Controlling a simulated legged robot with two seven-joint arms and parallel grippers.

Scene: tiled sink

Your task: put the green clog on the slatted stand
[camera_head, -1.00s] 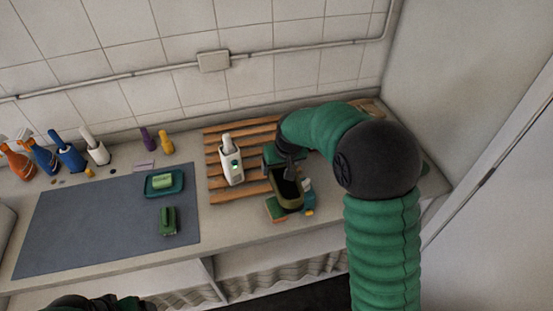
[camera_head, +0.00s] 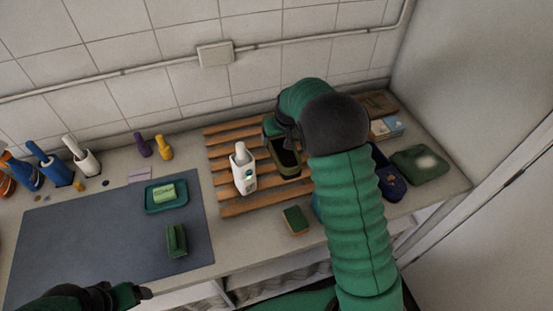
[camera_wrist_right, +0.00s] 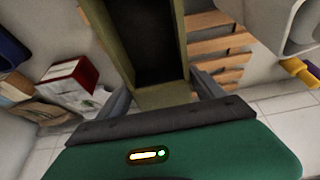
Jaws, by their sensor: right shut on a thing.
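The green clog (camera_head: 285,168) is olive with a dark inside. My right gripper (camera_head: 284,137) is shut on it, and the clog appears over the right part of the slatted stand (camera_head: 222,137); I cannot tell whether it touches the slats. In the right wrist view the clog (camera_wrist_right: 147,95) sits between the two fingers of the gripper (camera_wrist_right: 165,98), with slats visible beyond it. The stand's right end is partly hidden by my right arm. My left gripper (camera_head: 140,293) is low at the bottom left, away from the stand; its opening is unclear.
A white bottle-like holder (camera_head: 243,178) stands on the slats left of the clog. A sponge (camera_head: 295,220) lies in front. A dark blue shoe (camera_head: 390,182), green cloth (camera_head: 420,165) and small box (camera_head: 385,128) are at right. A soap dish (camera_head: 153,202) and green brush (camera_head: 176,240) lie on the mat.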

